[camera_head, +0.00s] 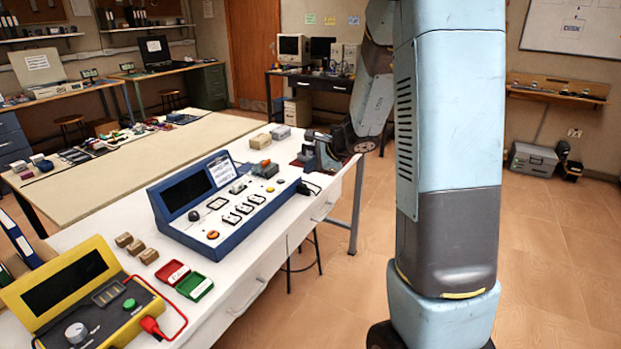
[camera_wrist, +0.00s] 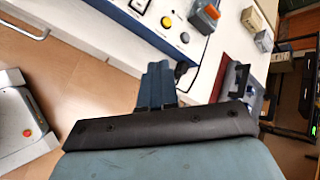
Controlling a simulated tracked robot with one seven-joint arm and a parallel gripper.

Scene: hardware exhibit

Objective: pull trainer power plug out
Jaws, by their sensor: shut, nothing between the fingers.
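The trainer (camera_head: 180,235) is a blue console with a dark screen and a white button panel, standing on the white bench. A small black plug (camera_head: 308,187) shows at its right-hand end, near the yellow button. In the wrist view a dark plug-like piece (camera_wrist: 181,70) shows just right of my fingers, partly hidden by them; I cannot tell whether they touch. My gripper (camera_wrist: 158,70) is shut and empty, its fingers pointing towards the trainer's end.
A yellow tester (camera_head: 75,285) with a red lead, red and green trays (camera_head: 194,286) and small brown blocks stand nearer on the bench. Behind the trainer are an orange-grey part (camera_head: 265,169) and beige boxes. The floor right of the bench is open.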

